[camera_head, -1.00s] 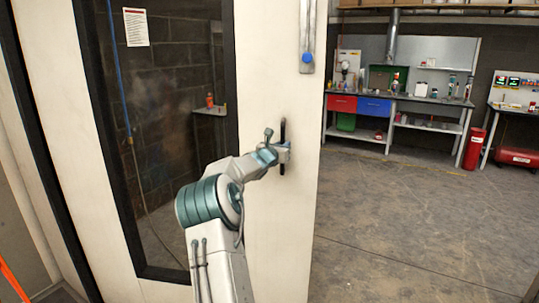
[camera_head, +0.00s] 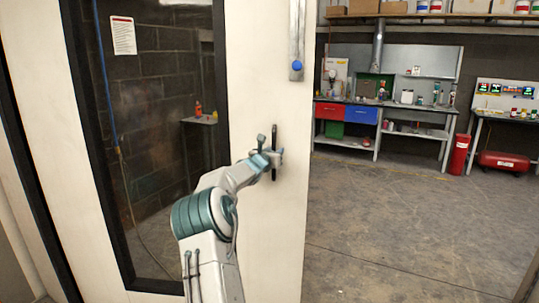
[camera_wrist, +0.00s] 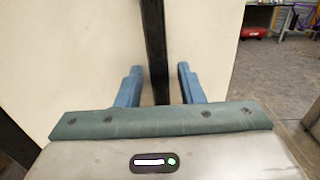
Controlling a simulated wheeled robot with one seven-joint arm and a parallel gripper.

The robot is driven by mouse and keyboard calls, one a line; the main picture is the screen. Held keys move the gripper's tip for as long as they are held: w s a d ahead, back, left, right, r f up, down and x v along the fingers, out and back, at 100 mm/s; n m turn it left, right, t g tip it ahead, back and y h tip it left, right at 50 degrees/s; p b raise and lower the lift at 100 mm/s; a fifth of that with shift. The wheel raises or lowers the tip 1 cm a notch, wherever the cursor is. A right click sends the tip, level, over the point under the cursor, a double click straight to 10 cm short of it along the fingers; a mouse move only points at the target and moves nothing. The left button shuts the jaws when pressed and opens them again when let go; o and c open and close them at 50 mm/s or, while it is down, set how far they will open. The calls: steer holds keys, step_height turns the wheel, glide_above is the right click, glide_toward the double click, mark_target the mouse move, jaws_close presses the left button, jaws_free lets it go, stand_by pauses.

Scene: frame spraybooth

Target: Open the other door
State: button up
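A white door (camera_head: 262,230) with a black-framed window (camera_head: 165,120) stands in the left half of the head view. A black vertical bar handle (camera_head: 275,140) is mounted on its right part. My gripper (camera_head: 272,162) is at this handle. In the wrist view, the dark handle (camera_wrist: 155,45) runs between my two blue fingers (camera_wrist: 159,70). The fingers are apart, with a visible gap on each side of the handle. Contact with the handle cannot be made out. The handle's lower end is hidden behind the gripper body in the wrist view.
A metal rail with a blue knob (camera_head: 297,66) is on the door's upper right. Open concrete floor (camera_head: 400,220) lies to the right. A workbench (camera_head: 385,104) with red and blue drawers, a red cylinder (camera_head: 459,154) and a red tank (camera_head: 502,161) stand at the back.

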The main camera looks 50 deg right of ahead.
steer(key=b+v, duration=0.4)
steer(key=v, duration=1)
steer(key=shift+b, duration=0.4)
